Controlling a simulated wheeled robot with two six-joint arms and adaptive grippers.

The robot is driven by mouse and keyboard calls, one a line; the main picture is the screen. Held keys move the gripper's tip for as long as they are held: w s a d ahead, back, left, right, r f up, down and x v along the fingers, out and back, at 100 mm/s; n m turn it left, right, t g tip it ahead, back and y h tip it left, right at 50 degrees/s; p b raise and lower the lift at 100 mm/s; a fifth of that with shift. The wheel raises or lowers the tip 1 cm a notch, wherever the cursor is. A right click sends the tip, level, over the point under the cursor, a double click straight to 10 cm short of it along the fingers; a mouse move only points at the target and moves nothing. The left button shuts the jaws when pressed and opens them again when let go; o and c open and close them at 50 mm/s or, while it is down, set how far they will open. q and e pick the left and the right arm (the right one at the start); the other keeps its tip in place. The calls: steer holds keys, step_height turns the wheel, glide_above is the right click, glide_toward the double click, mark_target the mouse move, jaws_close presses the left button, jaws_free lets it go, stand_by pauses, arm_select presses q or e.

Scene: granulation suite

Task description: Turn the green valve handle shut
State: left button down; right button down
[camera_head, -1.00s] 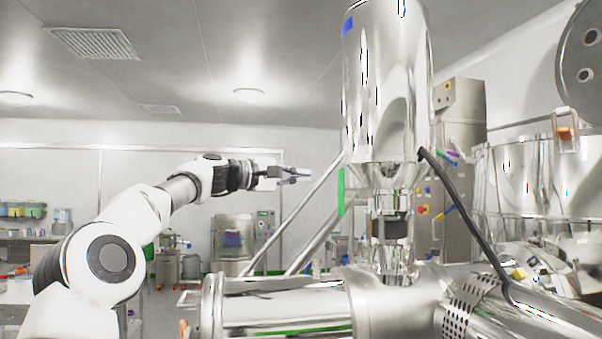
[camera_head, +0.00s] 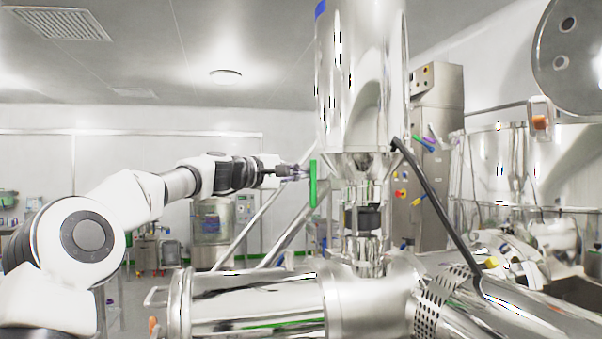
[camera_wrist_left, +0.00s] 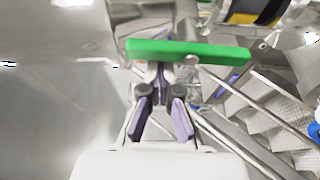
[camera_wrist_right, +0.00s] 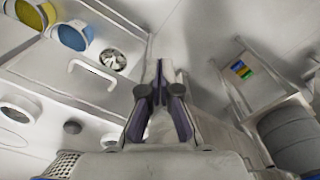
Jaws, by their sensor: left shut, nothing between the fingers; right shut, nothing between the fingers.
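The green valve handle (camera_head: 313,184) is an upright bar at the left side of the steel column, below the large vertical cylinder. In the left wrist view the handle (camera_wrist_left: 188,52) lies across the picture just beyond my fingertips. My left gripper (camera_head: 300,172) is shut and empty, with its tips close to the handle's left side; I cannot tell whether they touch it. It also shows shut in the left wrist view (camera_wrist_left: 160,72). My right gripper (camera_wrist_right: 159,68) shows only in the right wrist view, shut and empty, away from the handle.
A large steel cylinder (camera_head: 358,75) stands above the valve, and a horizontal steel vessel (camera_head: 255,305) lies below. A black hose (camera_head: 437,205) runs down at the right. Slanted steel pipes (camera_head: 300,232) stand behind the handle.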

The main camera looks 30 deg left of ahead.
mark_target(311, 169)
arm_select(q)
steer(key=s+m+h+b, duration=0.1)
steer(key=m+b, duration=0.2)
steer(key=d+m+t+h+b, duration=0.1)
steer(key=m+b, duration=0.3)
steer(key=s+d+m+h+b, duration=0.1)
steer(key=m+b, duration=0.3)
steer(key=shift+s+d+r+t, duration=0.1)
steer(key=shift+s+t, duration=0.2)
steer(key=shift+t, duration=0.1)
steer(key=m, duration=0.1)
steer(key=m+h+b, duration=0.1)
steer(key=m, duration=0.1)
steer(key=m+h, duration=0.1)
steer(key=m, duration=0.1)
steer(key=shift+s+d+f, duration=0.25)
steer(key=shift+d, duration=0.1)
steer(key=shift+s+d+f+b, duration=0.25)
steer(key=shift+s+d+b, duration=0.05)
steer(key=shift+b, duration=0.4)
steer(key=shift+f, duration=0.1)
steer(key=shift+f, duration=0.15)
